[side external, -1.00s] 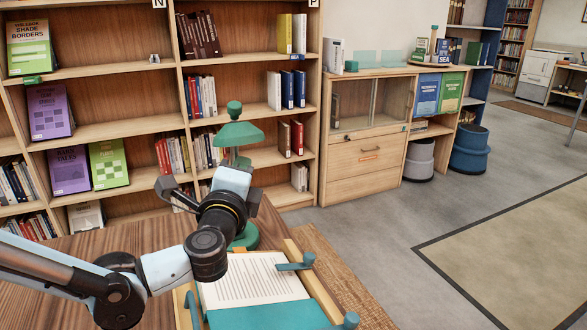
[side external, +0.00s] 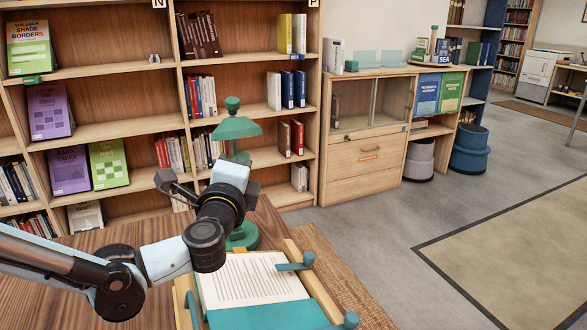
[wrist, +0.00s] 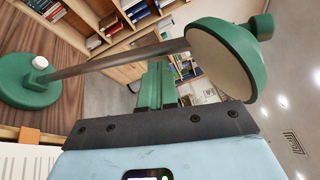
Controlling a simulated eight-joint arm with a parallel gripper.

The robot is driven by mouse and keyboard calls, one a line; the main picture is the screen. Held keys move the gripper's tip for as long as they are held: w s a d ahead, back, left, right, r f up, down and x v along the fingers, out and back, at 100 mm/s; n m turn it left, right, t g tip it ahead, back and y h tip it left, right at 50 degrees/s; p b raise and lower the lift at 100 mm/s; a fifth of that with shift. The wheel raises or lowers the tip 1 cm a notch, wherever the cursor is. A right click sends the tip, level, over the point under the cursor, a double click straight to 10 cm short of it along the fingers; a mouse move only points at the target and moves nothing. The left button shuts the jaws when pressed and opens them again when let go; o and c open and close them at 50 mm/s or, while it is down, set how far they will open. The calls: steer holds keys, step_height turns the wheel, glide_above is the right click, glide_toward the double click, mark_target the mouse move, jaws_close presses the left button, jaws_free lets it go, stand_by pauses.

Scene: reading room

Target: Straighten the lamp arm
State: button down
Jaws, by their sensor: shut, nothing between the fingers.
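The lamp has a green shade (side external: 236,128) with a knob on top and a round green base (side external: 245,237) on the desk. In the wrist view its stem (wrist: 115,62) runs from the base (wrist: 25,82) at left to the shade (wrist: 222,58) at right, slightly slanted. My gripper (wrist: 160,75) is shut and empty, its green fingers just below the stem in that view; whether they touch it I cannot tell. In the side view my wrist hides the middle of the stem and the fingertips.
A book cradle (side external: 312,283) with an open book (side external: 250,278) stands on the desk in front of the lamp base. Tall bookshelves (side external: 150,125) stand behind, and a wooden cabinet (side external: 365,160) at right. Open floor lies at the right.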

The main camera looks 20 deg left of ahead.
steer(key=shift+w+a+r, duration=1)
steer(key=shift+w+r, duration=0.05)
steer(key=shift+w, duration=0.1)
steer(key=shift+w+a+r, duration=0.95)
steer(key=shift+w+r, duration=0.05)
steer(key=shift+w, duration=0.1)
stand_by(4.3)
steer(key=shift+s+d+f, duration=0.1)
